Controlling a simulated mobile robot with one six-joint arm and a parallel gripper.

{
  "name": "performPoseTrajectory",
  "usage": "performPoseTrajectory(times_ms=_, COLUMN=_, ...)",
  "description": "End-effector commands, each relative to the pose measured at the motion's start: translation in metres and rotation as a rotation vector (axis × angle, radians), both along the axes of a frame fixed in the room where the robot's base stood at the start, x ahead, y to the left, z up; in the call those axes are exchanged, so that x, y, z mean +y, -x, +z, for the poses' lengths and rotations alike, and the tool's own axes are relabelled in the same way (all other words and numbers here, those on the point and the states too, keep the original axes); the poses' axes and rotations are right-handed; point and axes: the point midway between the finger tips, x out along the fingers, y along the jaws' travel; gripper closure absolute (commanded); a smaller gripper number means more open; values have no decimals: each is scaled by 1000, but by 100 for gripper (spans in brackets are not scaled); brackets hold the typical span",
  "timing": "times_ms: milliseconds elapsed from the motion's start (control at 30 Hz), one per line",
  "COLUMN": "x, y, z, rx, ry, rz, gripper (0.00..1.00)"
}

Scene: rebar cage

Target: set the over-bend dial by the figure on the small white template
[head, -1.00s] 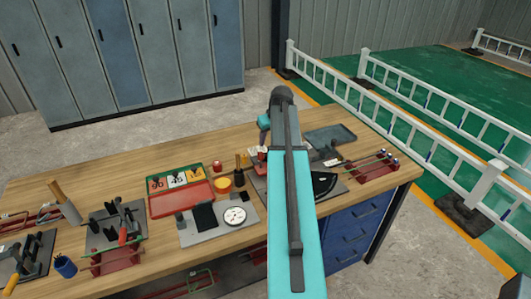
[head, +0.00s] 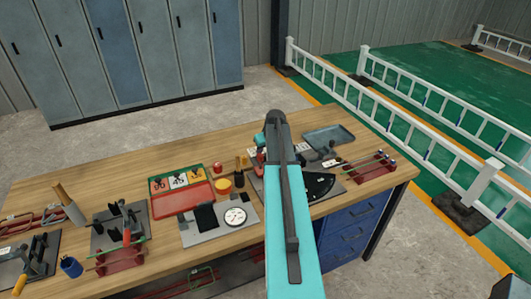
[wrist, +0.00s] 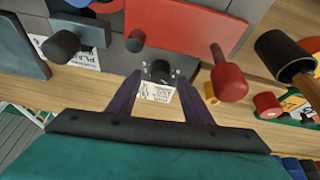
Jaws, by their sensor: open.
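In the wrist view my gripper (wrist: 160,80) is open, with its two dark fingers apart. A small dark knob (wrist: 159,70) on the grey machine shows between the fingertips, with a white printed label (wrist: 155,93) beside it. The knob may be the over-bend dial; I cannot read its setting. I see no contact with it. In the head view my arm hides the gripper and the knob.
A red block with a red-knobbed lever (wrist: 229,85) stands close to my gripper in the wrist view. In the head view a round gauge (head: 235,216), a black fan-shaped plate (head: 320,186), a grey tray (head: 328,136) and a red rod rack (head: 370,167) crowd the wooden bench.

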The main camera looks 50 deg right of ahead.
Motion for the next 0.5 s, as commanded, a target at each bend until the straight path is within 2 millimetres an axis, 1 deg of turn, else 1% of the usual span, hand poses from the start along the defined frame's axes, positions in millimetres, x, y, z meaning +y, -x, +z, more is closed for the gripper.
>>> performPoseTrajectory(times_ms=200, x=-2, y=-6, z=-13, rx=0, ry=-1, rz=1, gripper=54)
performPoseTrajectory(times_ms=500, x=-2, y=-7, z=-18, rx=0, ry=0, rz=1, gripper=54)
